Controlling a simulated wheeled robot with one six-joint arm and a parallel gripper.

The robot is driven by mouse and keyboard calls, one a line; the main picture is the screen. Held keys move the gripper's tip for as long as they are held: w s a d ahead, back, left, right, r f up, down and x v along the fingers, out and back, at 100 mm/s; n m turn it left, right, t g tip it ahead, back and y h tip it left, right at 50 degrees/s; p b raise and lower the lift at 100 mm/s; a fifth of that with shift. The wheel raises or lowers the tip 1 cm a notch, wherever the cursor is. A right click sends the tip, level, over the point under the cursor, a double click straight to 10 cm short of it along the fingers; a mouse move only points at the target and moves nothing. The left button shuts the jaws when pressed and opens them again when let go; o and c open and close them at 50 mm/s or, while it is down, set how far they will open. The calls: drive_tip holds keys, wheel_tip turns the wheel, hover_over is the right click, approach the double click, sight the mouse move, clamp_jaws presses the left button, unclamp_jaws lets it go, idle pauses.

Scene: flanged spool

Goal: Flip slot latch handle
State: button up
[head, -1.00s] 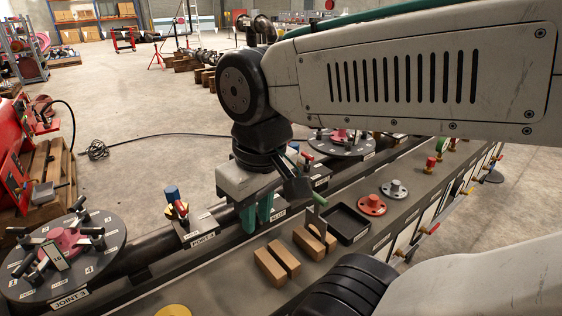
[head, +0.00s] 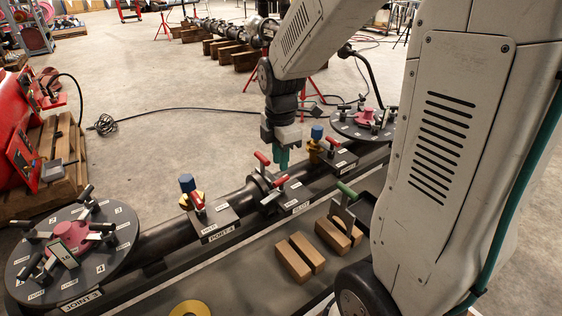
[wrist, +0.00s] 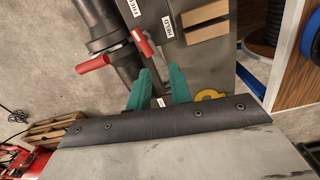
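My gripper (head: 283,160) hangs with its teal fingers pointing down, just behind the middle latch block on the dark pipe. In the wrist view the two fingers of my gripper (wrist: 160,72) are apart with nothing between them. The block carries a red handle (head: 262,158) towards the back and another red handle (head: 279,181) in front, both tilted. Two red handles, one at left (wrist: 93,64) and one nearer the fingers (wrist: 143,42), show in the wrist view beyond the fingertips. I cannot tell which is the slot latch handle. No contact is visible.
A side block with a red handle (head: 197,202) and blue knob stands to the left; another with a yellow-and-blue knob (head: 315,145) stands right. Round flanges (head: 112,236) (head: 362,118) end the pipe.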

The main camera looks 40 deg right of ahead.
sight(281, 179)
drive_tip(key=w+f+n, duration=0.1)
drive_tip(key=d+f+n, duration=0.1)
drive_tip(key=w+d+f+n, duration=0.1)
drive_tip(key=f, duration=0.1)
drive_tip(key=shift+w, duration=0.3)
wheel_tip(281, 179, down, 7)
drive_tip(key=shift+r, duration=0.2)
drive_tip(key=shift+w+f+m, duration=0.1)
drive_tip(key=shift+f+m, duration=0.2)
drive_tip(key=shift+f, duration=0.1)
drive_tip(key=shift+r+m, duration=0.2)
drive_tip(key=shift+m, duration=0.6)
drive_tip(key=m, duration=1.9)
drive_tip(key=shift+m, duration=0.4)
drive_tip(key=shift+n, duration=1.5)
wheel_tip(281, 179, up, 7)
